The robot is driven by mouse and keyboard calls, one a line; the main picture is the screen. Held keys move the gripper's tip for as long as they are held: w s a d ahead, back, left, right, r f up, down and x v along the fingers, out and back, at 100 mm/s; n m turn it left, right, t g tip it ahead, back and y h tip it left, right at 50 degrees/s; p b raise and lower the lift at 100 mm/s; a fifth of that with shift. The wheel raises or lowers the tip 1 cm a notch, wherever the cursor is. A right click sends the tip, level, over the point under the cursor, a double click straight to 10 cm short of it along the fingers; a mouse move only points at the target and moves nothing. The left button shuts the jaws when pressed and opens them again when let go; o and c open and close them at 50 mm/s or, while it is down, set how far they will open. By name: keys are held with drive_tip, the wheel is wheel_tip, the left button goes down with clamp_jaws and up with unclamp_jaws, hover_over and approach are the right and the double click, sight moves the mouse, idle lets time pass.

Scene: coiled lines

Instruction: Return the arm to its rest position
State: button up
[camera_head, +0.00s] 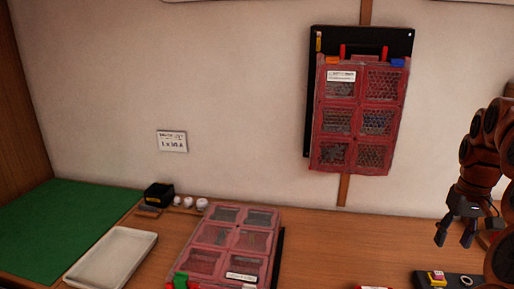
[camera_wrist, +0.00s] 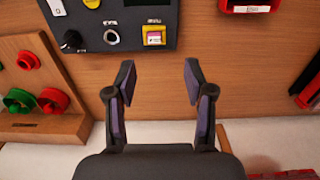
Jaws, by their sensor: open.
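My gripper (camera_head: 456,234) is at the right side of the head view, at the end of my orange-brown arm, with its fingers pointing down. It is open and empty. In the wrist view my gripper (camera_wrist: 158,82) shows its two dark fingers spread apart, with only wooden surface between them. The fingertips are near a dark control panel (camera_wrist: 130,40) but I see no contact. Part of my arm is cut off by the right edge of the head view.
A red compartment case (camera_head: 358,120) hangs on a black wall board (camera_head: 318,45). Another red case (camera_head: 228,240) lies on the desk beside a white tray (camera_head: 112,258) and a green mat (camera_head: 50,225). A wooden rack (camera_wrist: 35,95) holds green and red round pieces. The mid-right desktop is mostly clear.

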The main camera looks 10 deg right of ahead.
drive_tip(key=s+a+n, duration=0.2)
drive_tip(key=a, duration=1)
drive_tip(key=s+a+n, duration=0.1)
drive_tip(key=s+a, duration=0.2)
drive_tip(key=a, duration=0.8)
drive_tip(key=s+a+f+g, duration=0.1)
drive_tip(key=s+a+f, duration=0.3)
drive_tip(key=s, duration=0.4)
drive_tip(key=s+a+f+p, duration=0.1)
drive_tip(key=s+a+f, duration=0.3)
drive_tip(key=s+a, duration=0.2)
drive_tip(key=shift+s+a+g+p, duration=0.15)
drive_tip(key=shift+s+g+p, duration=0.2)
drive_tip(key=shift+s, duration=0.85)
drive_tip(key=shift+f, duration=0.1)
drive_tip(key=shift+c, duration=0.4)
